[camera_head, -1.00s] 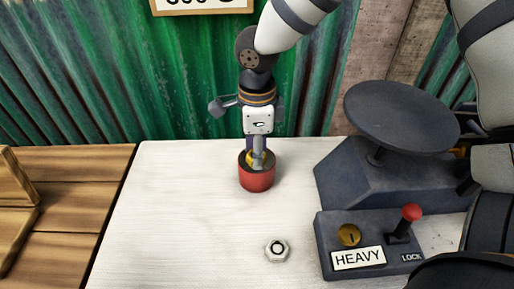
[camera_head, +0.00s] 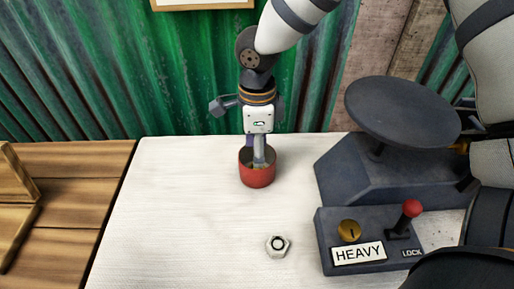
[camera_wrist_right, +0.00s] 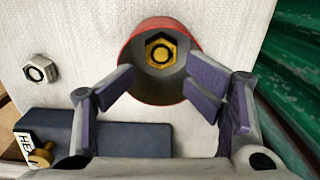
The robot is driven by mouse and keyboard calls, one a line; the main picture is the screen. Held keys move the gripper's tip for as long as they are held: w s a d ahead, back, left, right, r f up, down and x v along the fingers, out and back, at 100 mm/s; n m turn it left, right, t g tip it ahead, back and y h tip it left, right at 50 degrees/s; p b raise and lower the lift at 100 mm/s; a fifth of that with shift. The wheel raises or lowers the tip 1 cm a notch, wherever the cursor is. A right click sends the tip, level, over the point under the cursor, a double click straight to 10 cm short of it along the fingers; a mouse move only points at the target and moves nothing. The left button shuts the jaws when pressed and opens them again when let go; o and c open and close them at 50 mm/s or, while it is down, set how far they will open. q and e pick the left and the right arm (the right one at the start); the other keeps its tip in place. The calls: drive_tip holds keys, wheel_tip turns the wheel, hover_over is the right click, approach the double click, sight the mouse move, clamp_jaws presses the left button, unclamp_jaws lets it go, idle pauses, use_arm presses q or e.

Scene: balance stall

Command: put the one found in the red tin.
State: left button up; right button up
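The red tin (camera_head: 257,175) stands upright on the white table top. A gold hex nut (camera_wrist_right: 161,50) lies inside the tin in the right wrist view; in the head view it is hidden. My right gripper (camera_head: 259,158) points down with its fingertips at the tin's mouth. In the right wrist view its purple-padded fingers are apart, with nothing between them. A silver hex nut (camera_head: 277,246) lies on the table in front of the tin; it also shows in the right wrist view (camera_wrist_right: 40,69). My left gripper is not in view.
A dark scale with a round pan (camera_head: 403,112) stands right of the tin; the pan is empty. Its front box (camera_head: 333,232) has a HEAVY sign, a brass disc, and a red-knobbed lever (camera_head: 411,209) beside LOCK. A green corrugated wall (camera_head: 90,70) stands behind. The table's left part is clear.

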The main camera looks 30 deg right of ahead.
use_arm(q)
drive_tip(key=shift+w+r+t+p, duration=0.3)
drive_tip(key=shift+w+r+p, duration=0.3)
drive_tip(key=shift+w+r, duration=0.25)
use_arm(e)
wheel_tip(320, 180, up, 13)
drive_tip(key=shift+r, duration=0.1)
